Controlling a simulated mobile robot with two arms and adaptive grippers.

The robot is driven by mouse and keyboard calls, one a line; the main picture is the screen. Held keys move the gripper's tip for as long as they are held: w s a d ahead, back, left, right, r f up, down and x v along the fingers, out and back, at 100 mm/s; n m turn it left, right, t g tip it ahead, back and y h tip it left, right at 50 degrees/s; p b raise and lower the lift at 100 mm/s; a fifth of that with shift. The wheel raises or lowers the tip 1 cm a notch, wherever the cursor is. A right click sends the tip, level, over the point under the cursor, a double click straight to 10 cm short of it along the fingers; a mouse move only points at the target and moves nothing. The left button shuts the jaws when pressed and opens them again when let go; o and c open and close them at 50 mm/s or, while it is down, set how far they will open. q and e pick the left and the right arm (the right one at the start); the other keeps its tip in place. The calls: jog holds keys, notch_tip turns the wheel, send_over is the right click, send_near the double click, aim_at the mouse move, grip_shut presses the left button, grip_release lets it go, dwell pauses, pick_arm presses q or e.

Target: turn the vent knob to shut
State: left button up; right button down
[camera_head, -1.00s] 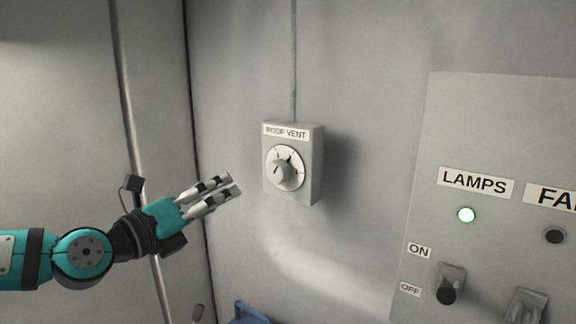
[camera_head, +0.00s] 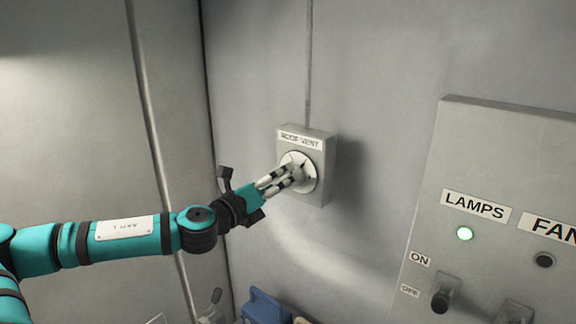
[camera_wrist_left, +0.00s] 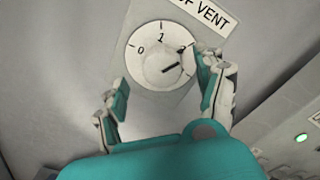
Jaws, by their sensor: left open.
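The roof vent box (camera_head: 318,188) is a grey box on the wall with a label and a round white dial. Its knob (camera_head: 297,174) is partly hidden behind my left gripper (camera_head: 283,179) in the head view. In the left wrist view the knob (camera_wrist_left: 163,68) shows a dark pointer line aimed right and slightly up, past the 1 mark; a 0 mark is at the dial's left. My left gripper (camera_wrist_left: 155,85) is open, its two fingers apart on either side of the dial. I cannot tell whether a finger touches the knob. My right gripper is not in view.
A blue object (camera_head: 266,308) is low at the bottom. The wall between vent box and panel is clear.

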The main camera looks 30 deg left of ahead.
aim_at(286, 177)
pick_arm(q)
jog(key=w+p, duration=0.1)
jog(key=w, duration=0.2)
jog(key=shift+d+r+p, duration=0.15)
jog(key=shift+d+p, duration=0.05)
jog(key=shift+p, duration=0.2)
jog(key=shift+w+d, duration=0.1)
jog(key=shift+w, duration=0.3)
jog(key=shift+f, duration=0.2)
jog(key=c, duration=1.2)
jog(key=shift+o, duration=0.2)
